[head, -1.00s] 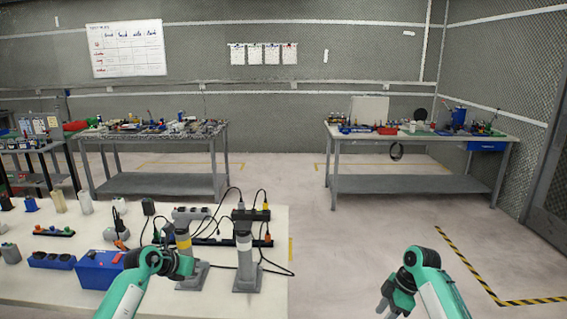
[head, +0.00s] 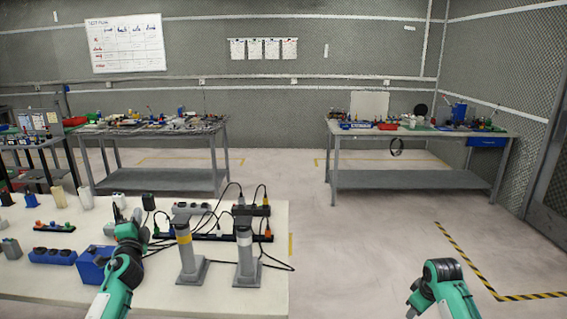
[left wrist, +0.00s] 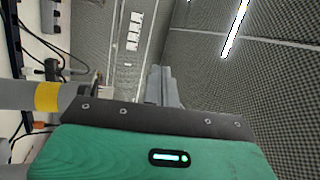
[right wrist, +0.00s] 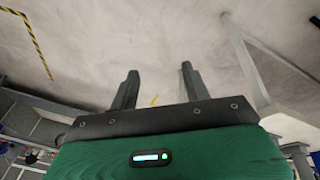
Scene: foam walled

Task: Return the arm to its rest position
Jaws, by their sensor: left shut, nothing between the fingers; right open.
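My left arm (head: 113,297) comes in at the lower left of the head view, over the white table. Its gripper (head: 133,228) points away from me, beside the blue box, and is partly hidden by the wrist. In the left wrist view the fingers (left wrist: 160,84) are together with nothing between them. My right arm (head: 452,298) is at the lower right of the head view, over open floor. Its gripper (right wrist: 159,72) is open and empty in the right wrist view, with bare floor beyond the fingertips.
The white table (head: 215,297) carries two grey posts, one with a yellow band (head: 185,257) and one with a white band (head: 246,259). Cables, a power strip and a blue box (head: 93,265) are close to my left arm. Floor (head: 350,240) right of the table is clear.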

